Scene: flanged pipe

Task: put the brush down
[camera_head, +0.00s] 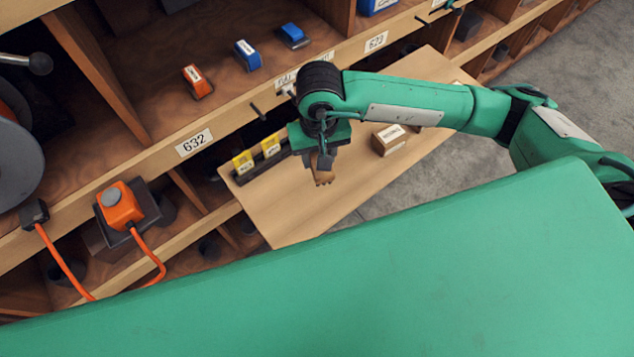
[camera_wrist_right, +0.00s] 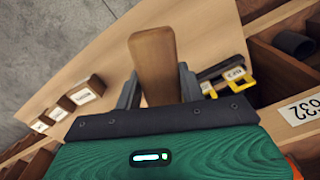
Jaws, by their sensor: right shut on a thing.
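My right gripper (camera_head: 322,160) hangs over a light wooden board (camera_head: 350,200), pointing down. It is shut on the brush, whose brown wooden part (camera_head: 323,178) sticks out below the fingers. In the right wrist view, the brush's brown wooden body (camera_wrist_right: 155,60) stands between the two grey fingers (camera_wrist_right: 158,88) and extends past them over the board. Its bristles cannot be made out. I cannot tell whether the brush touches the board. My left gripper is not in view.
Two yellow-labelled items (camera_head: 257,154) sit in a dark holder at the board's left edge. A labelled wooden block (camera_head: 390,139) lies on its right side. Shelving with blue and orange items (camera_head: 197,82) stands behind. An orange device with cables (camera_head: 121,205) is at left. The board's front is clear.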

